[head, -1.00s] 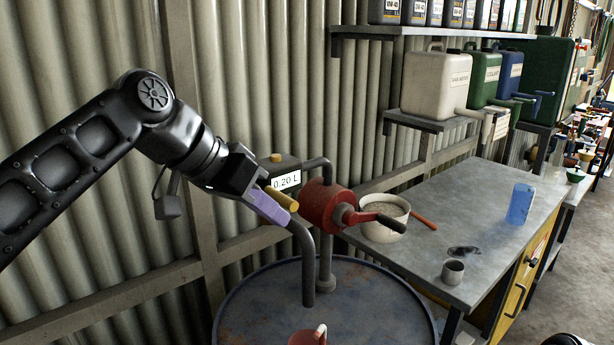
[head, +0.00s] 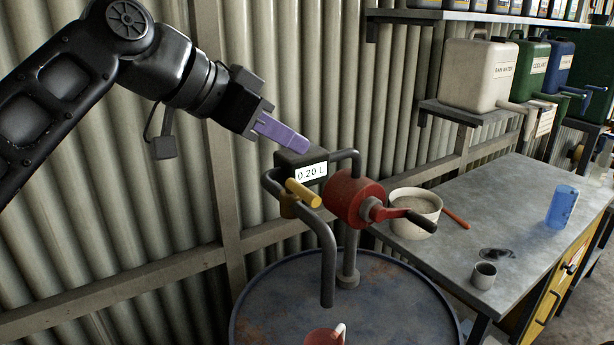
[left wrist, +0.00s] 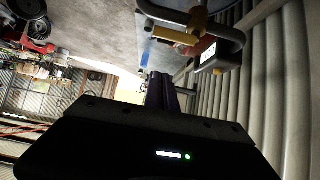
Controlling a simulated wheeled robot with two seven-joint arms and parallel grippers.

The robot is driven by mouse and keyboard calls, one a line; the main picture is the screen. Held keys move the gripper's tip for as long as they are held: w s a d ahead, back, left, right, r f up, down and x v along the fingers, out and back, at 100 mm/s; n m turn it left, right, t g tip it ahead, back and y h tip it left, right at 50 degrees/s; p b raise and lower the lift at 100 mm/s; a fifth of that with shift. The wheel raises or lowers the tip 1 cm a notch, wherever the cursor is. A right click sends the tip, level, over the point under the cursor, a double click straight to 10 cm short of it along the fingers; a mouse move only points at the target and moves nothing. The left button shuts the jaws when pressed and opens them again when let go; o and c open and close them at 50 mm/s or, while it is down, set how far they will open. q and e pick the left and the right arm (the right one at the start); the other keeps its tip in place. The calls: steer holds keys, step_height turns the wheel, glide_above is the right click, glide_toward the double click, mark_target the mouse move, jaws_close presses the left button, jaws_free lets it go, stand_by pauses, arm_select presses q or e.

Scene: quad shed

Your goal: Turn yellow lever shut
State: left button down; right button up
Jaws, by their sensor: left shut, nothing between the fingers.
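The yellow lever (head: 303,193) sits on the grey pipe of a pump, just below a meter (head: 311,172) that reads 0.20 L. The lever points to the lower right in the head view. It also shows in the left wrist view (left wrist: 174,36), near the top. My left gripper (head: 304,145) has purple fingers, shut and empty. Its tips are above the meter, up and apart from the lever in the head view. The red pump body (head: 351,197) with its crank is right of the lever. My right gripper is not in view.
The pump stands on a round drum top (head: 270,302) with a red mug (head: 325,336) below the spout. A grey bench (head: 440,258) at right holds a cream bucket (head: 414,212), a blue container (head: 562,206) and a small cup (head: 484,275). A corrugated wall is behind.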

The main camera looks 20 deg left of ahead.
mark_target(305, 191)
arm_select(q)
steer(key=f, duration=0.2)
steer(key=w+d+f+p, duration=0.1)
steer(key=f, duration=0.1)
steer(key=w+d+f, duration=0.1)
steer(key=f, duration=0.1)
steer(key=shift+w+f+p, duration=0.15)
steer(key=shift+f+p, duration=0.1)
steer(key=shift+p, duration=0.1)
steer(key=shift+a+f, duration=0.1)
steer(key=shift+f, duration=0.15)
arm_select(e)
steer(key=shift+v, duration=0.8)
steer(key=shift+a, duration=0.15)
arm_select(q)
steer(key=shift+a+m, duration=0.15)
steer(key=shift+m, duration=0.15)
steer(key=shift+b, duration=0.3)
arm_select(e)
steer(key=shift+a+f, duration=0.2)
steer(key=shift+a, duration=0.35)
